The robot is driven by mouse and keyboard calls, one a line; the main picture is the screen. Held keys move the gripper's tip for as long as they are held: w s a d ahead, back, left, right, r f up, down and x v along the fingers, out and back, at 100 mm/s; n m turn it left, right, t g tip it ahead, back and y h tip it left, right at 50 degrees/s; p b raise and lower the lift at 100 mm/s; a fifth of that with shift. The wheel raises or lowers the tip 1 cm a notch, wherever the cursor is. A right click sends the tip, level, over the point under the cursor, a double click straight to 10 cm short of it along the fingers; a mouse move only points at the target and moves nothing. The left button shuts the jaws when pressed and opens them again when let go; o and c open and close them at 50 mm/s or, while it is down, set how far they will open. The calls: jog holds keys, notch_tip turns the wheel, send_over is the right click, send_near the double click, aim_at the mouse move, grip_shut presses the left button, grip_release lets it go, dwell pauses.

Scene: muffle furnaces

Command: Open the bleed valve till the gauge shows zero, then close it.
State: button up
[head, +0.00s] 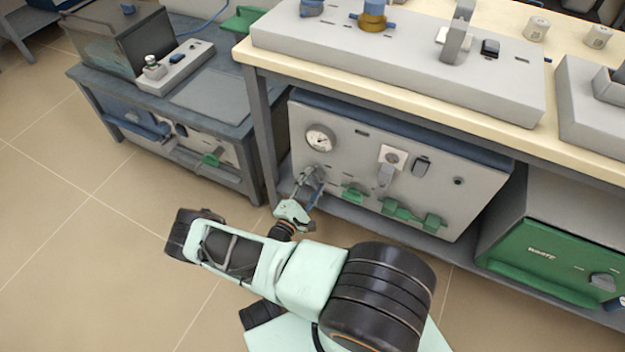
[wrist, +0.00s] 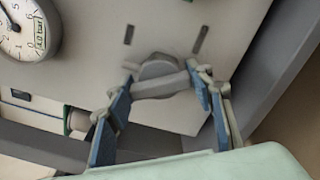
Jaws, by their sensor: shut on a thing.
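The grey valve knob (wrist: 158,70) with a bar handle sits on the pale front panel in the wrist view. My gripper (wrist: 166,82) has its blue-padded fingers on either side of the bar and is shut on it. In the head view my gripper (head: 311,182) reaches the lower left of the panel and hides the knob. The round gauge (head: 320,138) is just above it. The gauge also shows, cut off, at the wrist view's left edge (wrist: 14,30), with a tag that seems to read 4.0 bar. Its needle is off zero, pointing up-left.
The panel belongs to a grey cabinet (head: 300,108) under a bench (head: 350,92). Right of the gauge are a lever switch (head: 386,176) and green fittings (head: 400,209). A green-fronted unit (head: 545,255) stands at right. The floor (head: 60,240) at left is clear.

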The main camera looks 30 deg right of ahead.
jog(key=m+p, duration=0.2)
jog(key=m, duration=0.4)
jog(key=shift+m+p, duration=0.3)
jog(key=shift+m, duration=0.1)
dwell(0.4)
jog(key=o, duration=1.2)
jog(key=v, duration=0.7)
jog(key=shift+s+a, duration=0.15)
